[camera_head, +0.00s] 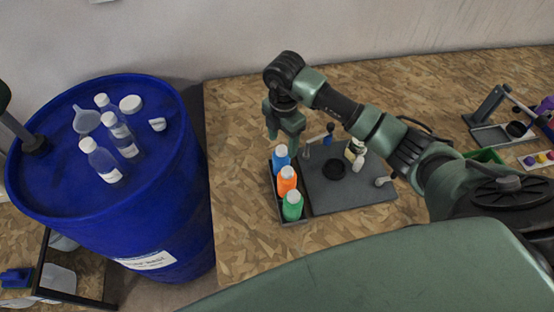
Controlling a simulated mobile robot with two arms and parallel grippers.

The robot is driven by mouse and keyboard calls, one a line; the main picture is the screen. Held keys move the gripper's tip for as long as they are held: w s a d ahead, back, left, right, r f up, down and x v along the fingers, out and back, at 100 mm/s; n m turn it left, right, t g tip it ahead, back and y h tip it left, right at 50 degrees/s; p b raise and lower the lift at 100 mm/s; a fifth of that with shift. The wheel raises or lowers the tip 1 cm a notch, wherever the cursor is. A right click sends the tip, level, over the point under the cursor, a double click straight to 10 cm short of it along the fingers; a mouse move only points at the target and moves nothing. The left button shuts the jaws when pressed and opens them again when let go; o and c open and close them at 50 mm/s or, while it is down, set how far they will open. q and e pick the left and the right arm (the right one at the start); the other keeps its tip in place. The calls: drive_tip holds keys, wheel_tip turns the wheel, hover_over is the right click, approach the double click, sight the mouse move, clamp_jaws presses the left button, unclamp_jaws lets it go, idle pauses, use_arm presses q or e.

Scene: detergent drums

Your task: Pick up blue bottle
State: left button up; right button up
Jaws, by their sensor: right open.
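The blue bottle (281,158) has a white cap and stands upright at the back of a dark narrow tray (305,212) on the wood-chip board table. An orange bottle (287,181) and a green bottle (292,205) stand in front of it in the same tray. My right gripper (284,143) is open and points down just above and behind the blue bottle. Its fingers are close to the white cap; whether they touch it I cannot tell. My left gripper is not in view.
Right of the bottles is a dark plate (345,188) with a round black part and small fittings. A big blue drum (175,225) with clear bottles on top stands left. More equipment (490,135) sits at the far right. Bare table (235,125) lies left of my gripper.

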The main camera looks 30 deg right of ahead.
sight(281, 148)
drive_tip(key=shift+w+f+b, duration=0.2)
drive_tip(key=shift+w+f, duration=0.05)
drive_tip(key=shift+f, duration=0.25)
drive_tip(key=shift+w+f+b, duration=0.15)
drive_tip(key=shift+w+f, duration=0.1)
drive_tip(key=shift+f, duration=0.25)
drive_tip(key=shift+w+f+p, duration=0.25)
drive_tip(key=shift+f+p, duration=0.1)
drive_tip(key=shift+f, duration=0.55)
drive_tip(key=shift+s+f, duration=0.1)
drive_tip(key=shift+f, duration=0.25)
wheel_tip(281, 148, down, 4)
drive_tip(key=shift+s+d+f+p, duration=0.1)
drive_tip(key=shift+s+f+p, duration=0.1)
drive_tip(key=shift+p, duration=0.9)
drive_tip(key=shift+w+f, duration=0.1)
drive_tip(key=shift+f, duration=0.2)
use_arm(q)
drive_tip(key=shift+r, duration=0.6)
use_arm(e)
clamp_jaws()
